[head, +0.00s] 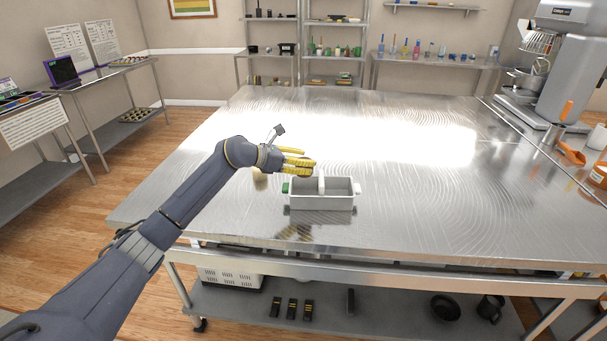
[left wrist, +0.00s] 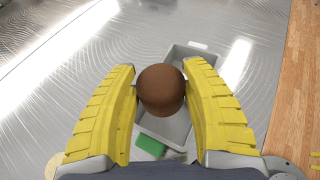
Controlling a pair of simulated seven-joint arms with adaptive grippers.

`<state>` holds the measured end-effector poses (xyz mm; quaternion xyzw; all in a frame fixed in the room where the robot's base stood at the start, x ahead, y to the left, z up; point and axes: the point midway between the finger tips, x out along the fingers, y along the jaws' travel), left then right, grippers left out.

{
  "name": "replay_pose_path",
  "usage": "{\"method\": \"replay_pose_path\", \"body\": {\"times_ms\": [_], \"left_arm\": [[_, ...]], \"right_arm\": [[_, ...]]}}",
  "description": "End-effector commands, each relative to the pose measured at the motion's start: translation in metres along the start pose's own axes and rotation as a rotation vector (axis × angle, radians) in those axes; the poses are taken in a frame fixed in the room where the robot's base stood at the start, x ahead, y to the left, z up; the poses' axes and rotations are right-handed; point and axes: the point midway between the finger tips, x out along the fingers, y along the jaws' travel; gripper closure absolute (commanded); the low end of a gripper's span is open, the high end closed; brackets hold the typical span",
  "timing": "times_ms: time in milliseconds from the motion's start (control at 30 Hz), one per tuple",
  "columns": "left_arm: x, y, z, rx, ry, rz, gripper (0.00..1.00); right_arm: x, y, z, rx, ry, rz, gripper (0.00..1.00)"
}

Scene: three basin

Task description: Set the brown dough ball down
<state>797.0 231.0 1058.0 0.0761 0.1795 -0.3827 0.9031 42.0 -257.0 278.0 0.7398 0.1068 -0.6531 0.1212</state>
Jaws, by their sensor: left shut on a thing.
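The brown dough ball (left wrist: 161,89) is between the two yellow fingers of my left gripper (head: 305,163), which is shut on it. In the head view the fingers largely hide the ball. The gripper is above the table, over the left part of a grey basin (head: 322,205). The basin shows below the ball in the left wrist view (left wrist: 198,56), and the ball covers part of it. The basin has a light divider (head: 321,184) and a green piece (head: 286,187) at its left end. My right gripper is not in view.
A large stand mixer (head: 566,60) stands at the back right. The table around the basin is mostly clear.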

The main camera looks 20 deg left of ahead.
Motion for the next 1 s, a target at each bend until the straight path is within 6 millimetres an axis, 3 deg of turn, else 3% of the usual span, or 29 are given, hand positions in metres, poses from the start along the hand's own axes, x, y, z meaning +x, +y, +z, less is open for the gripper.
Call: {"method": "replay_pose_path", "body": {"times_ms": [167,500,1000], "left_arm": [[0.002,0.0,-0.005,-0.001,0.0,0.0,0.84],[0.016,0.0,-0.039,-0.002,-0.001,0.0,0.84],[0.019,0.0,-0.045,0.0,0.0,0.0,0.84]], "right_arm": [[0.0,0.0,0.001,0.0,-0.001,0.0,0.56],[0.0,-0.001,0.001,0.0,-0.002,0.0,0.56],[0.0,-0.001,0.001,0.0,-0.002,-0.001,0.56]]}}
